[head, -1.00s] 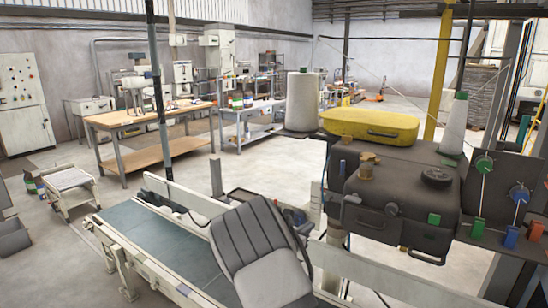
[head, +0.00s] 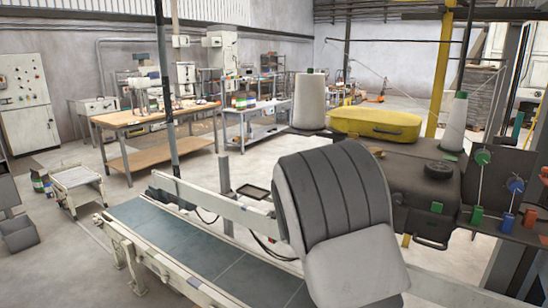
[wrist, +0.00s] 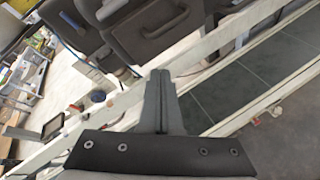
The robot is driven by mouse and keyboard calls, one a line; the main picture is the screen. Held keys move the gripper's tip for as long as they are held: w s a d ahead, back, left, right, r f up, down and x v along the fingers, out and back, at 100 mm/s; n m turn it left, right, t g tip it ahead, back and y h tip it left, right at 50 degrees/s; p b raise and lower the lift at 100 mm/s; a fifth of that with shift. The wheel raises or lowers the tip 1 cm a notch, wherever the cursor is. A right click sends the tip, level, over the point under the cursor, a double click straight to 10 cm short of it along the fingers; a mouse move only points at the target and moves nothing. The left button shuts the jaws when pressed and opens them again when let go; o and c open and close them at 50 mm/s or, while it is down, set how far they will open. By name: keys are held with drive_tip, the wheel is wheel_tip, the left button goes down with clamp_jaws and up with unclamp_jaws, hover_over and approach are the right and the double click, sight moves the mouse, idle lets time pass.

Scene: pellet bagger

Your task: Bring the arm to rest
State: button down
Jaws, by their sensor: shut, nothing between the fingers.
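My gripper (wrist: 160,88) shows in the wrist view with its two grey fingers together and nothing between them. Its fingertips point toward the light rail (wrist: 205,48) beside the conveyor belt (wrist: 225,92). In the head view my arm, dark ribbed on top and pale below, stands large at the lower middle, in front of the conveyor (head: 190,240) and the dark sewing machine head (head: 412,188). My gripper is hidden behind the arm there. I cannot tell whether the fingers touch anything.
A yellow case (head: 375,124) and white thread cones (head: 309,103) (head: 454,122) sit by the machine head. A dark panel with coloured knobs (head: 500,185) is at the right. A wooden workbench (head: 150,115) stands behind. The floor (head: 235,165) between is mostly clear.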

drive_tip(key=s+d+r+m+g+y, duration=0.25)
drive_tip(key=s+m, duration=0.25)
drive_tip(key=s, duration=0.4)
drive_tip(key=s+d+r+m+g+y, duration=0.1)
drive_tip(key=s+d+r+m, duration=0.1)
drive_tip(key=s+r+m, duration=0.5)
drive_tip(key=s+a+m+y, duration=0.3)
drive_tip(key=s+a+m, duration=0.1)
drive_tip(key=s, duration=0.6)
drive_tip(key=s+a+f+m+y, duration=0.1)
drive_tip(key=s+a+m+y, duration=0.2)
drive_tip(key=s+a, duration=0.3)
drive_tip(key=shift+s+f+m, duration=0.25)
drive_tip(key=shift+s+m, duration=0.35)
drive_tip(key=shift+s, duration=2.15)
drive_tip(key=shift+t+y, duration=0.25)
